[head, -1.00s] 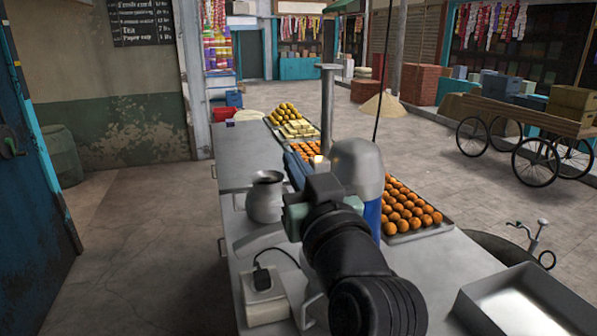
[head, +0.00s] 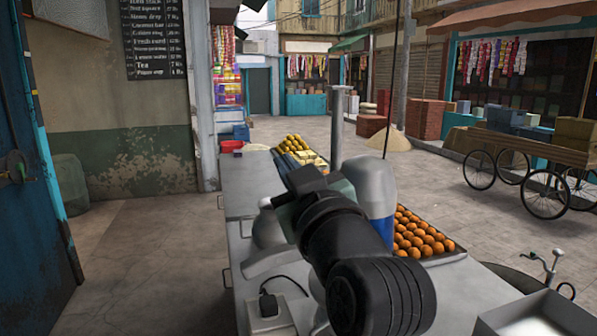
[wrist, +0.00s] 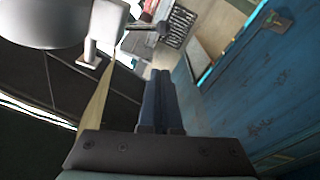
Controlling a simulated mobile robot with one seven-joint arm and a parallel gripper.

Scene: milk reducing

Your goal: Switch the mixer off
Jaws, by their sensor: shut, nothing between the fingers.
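A grey, round-topped machine with a blue part (head: 372,190), apparently the mixer, stands on the counter (head: 240,182). My arm covers much of its front and lower part, and I see no switch on it. My gripper (head: 288,165) is left of it, above the counter, pointing away, with its fingers together and empty. The fingers also show side by side in the wrist view (wrist: 160,100). A smooth grey rounded thing (wrist: 45,22) is at the upper left there; I cannot tell whether it is the mixer. A white box with a black plug and cable (head: 268,308) sits at the counter's near left.
A metal pot (head: 268,230) is partly hidden behind my gripper. A tray of orange balls (head: 425,240) lies right of the machine. A metal post (head: 337,125) rises behind it. A metal basin (head: 540,318) is at the lower right. The floor left of the counter is clear.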

